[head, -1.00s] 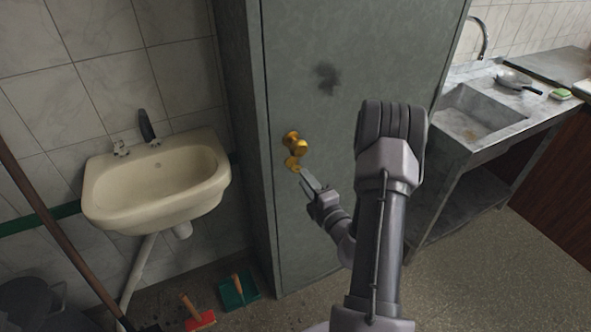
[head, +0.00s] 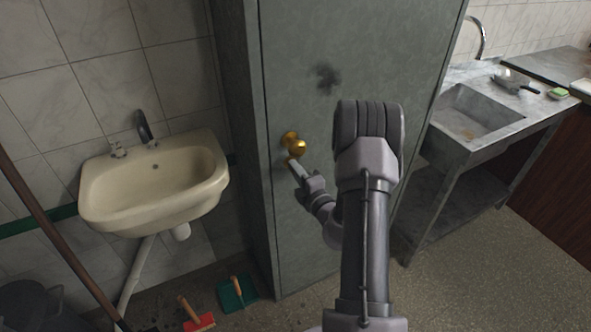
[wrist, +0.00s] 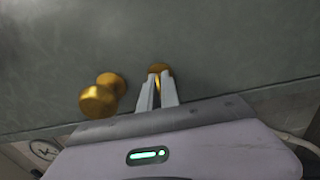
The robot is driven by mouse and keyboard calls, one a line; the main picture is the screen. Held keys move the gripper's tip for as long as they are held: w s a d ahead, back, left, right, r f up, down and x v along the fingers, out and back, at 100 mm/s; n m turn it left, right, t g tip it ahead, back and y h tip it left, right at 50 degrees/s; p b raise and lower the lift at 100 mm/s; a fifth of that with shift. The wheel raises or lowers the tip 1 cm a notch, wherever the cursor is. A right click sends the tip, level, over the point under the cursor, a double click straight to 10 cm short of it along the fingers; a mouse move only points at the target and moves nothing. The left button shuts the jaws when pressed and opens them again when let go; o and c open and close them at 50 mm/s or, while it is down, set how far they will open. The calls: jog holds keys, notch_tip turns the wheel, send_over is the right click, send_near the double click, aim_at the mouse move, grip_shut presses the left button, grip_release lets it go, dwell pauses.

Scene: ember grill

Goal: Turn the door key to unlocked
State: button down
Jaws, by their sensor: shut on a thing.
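The grey metal door (head: 345,140) has a round brass knob (head: 298,146). The knob (wrist: 97,101) also shows in the wrist view, left of my gripper. The brass door key (wrist: 160,69) shows only as a small piece at the tips of my fingers, against the door face; the rest is hidden between them. My gripper (wrist: 158,88) is shut on it. In the head view my gripper (head: 296,166) is just below the knob and covers most of the key. How far the key is turned cannot be told.
A cream washbasin (head: 155,185) hangs on the tiled wall at left. A steel sink counter (head: 480,120) stands at right. A red brush (head: 198,321) and green dustpan (head: 238,293) lie on the floor near the door. A wooden pole leans at far left.

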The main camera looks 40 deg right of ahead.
jog(key=n, duration=0.5)
jog(key=n+b, duration=0.1)
jog(key=n, duration=0.4)
jog(key=shift+n, duration=0.3)
jog(key=n+b, duration=0.1)
jog(key=n, duration=0.3)
jog(key=shift+f+b, duration=0.1)
jog(key=shift+b, duration=0.25)
jog(key=shift+n+b, duration=0.6)
jog(key=shift+n, duration=1)
jog(key=c, duration=1.6)
grip_release()
